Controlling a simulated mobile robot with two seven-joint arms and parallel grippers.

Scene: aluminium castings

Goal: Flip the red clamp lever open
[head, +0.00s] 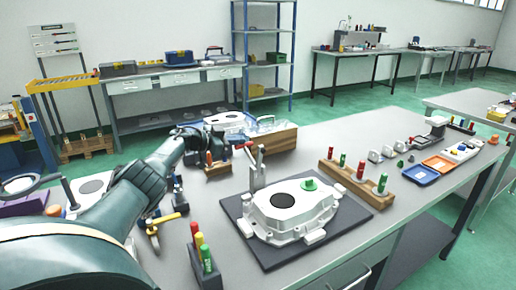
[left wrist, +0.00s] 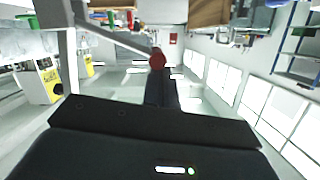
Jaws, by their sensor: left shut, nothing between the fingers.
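The clamp (head: 257,172) stands upright at the back left edge of the white aluminium casting (head: 290,212). Its lever has a red tip (head: 241,146) that points left toward my left gripper (head: 228,150). In the left wrist view the lever is a grey bar ending in a red knob (left wrist: 157,61). The shut, empty fingers of my left gripper (left wrist: 161,88) are just below the knob in that picture. I cannot tell whether they touch it. My right gripper is in neither view.
The casting lies on a dark mat (head: 363,217) on the grey bench, with a green knob (head: 309,184) on top. A wooden block (head: 350,180) with coloured plugs stands to its right. A holder with coloured pens (head: 203,257) is front left. A wooden box (head: 275,140) stands behind.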

